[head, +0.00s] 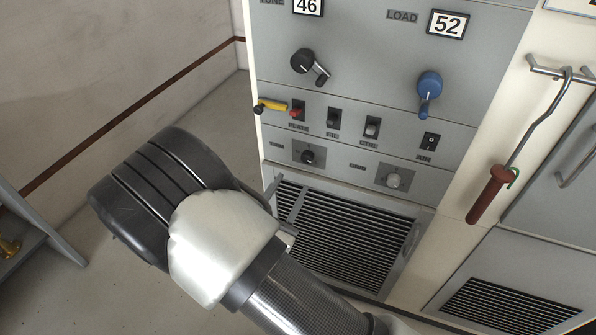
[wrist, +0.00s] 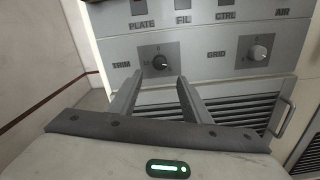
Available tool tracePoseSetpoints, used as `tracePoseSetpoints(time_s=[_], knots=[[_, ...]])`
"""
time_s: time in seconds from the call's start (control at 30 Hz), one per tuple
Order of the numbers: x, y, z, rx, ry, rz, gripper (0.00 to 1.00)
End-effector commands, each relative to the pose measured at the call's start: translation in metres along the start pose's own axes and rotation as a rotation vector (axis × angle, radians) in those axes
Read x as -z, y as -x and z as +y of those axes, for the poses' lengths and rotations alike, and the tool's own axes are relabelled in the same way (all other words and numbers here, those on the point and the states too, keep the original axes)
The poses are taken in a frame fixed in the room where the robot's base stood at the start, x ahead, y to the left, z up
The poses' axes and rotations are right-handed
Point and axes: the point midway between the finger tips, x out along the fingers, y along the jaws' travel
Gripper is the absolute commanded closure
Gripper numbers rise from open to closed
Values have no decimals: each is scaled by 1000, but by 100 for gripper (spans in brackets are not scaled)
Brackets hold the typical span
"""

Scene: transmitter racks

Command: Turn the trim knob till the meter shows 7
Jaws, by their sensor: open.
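The trim knob is a small black knob on a grey panel, labelled TRIM in the wrist view (wrist: 159,63). It also shows in the head view (head: 307,157), left of the silver grid knob. My gripper (wrist: 160,77) is open and empty, its two fingers pointing at the trim knob, one to each side of it in the picture. The fingertips look short of the knob; I cannot tell the exact gap. In the head view my arm hides most of the gripper. No meter reading for trim is visible in either view.
The silver grid knob (head: 393,181) sits to the right. Displays read 46 (head: 307,6) and 52 (head: 447,24). A vent grille (head: 345,235) lies below.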

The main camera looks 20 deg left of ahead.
Motion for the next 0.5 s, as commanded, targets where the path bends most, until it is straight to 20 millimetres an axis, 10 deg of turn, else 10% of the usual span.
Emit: tracePoseSetpoints(time_s=[0.5], knots=[[0,78,0,-1,0,0,56]])
